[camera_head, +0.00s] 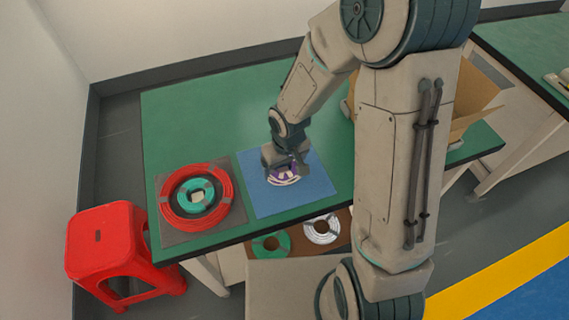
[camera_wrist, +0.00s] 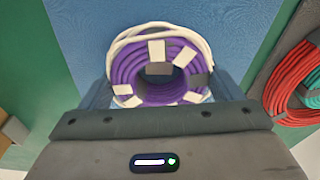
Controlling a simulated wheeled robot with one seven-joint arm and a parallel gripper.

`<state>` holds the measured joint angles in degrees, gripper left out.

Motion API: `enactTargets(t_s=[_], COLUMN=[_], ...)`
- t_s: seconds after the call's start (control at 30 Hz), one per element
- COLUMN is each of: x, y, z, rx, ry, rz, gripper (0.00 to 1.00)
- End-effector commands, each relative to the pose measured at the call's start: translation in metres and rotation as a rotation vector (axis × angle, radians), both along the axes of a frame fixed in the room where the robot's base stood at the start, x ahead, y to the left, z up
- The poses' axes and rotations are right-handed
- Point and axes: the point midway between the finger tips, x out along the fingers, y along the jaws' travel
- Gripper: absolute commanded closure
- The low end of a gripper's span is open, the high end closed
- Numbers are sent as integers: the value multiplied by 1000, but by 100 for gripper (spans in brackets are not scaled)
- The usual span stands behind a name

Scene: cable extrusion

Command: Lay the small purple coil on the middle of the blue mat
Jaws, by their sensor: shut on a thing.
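The small purple coil (camera_wrist: 128,70) has pale tape bands and a white cable loop around its outer edge. In the head view the coil (camera_head: 284,174) is over the middle of the blue mat (camera_head: 315,197), partly hidden by my gripper (camera_head: 284,170). My gripper also shows in the wrist view (camera_wrist: 158,92), shut on the coil with a finger at each side. The blue mat (camera_wrist: 230,30) lies beneath the coil. I cannot tell whether the coil touches the mat.
A grey mat (camera_head: 181,237) with a red coil (camera_head: 168,212) and a green coil (camera_head: 180,199) lies left of the blue mat. A cardboard box (camera_head: 480,90) stands at right. A green coil (camera_head: 268,251) and a white coil (camera_head: 320,238) lie below the table's front edge. A red stool (camera_head: 105,240) stands left.

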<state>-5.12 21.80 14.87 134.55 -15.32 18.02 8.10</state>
Motion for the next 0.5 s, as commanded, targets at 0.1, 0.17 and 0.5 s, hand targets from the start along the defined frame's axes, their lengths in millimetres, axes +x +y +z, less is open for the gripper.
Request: enactTargets(t_s=[0.1,0.17,0.5], x=[0,0,0], y=[0,0,0], z=[1,1,-2], rx=[0,0,0], ry=[-1,-1,-1], rz=[0,0,1], gripper=[39,39,0])
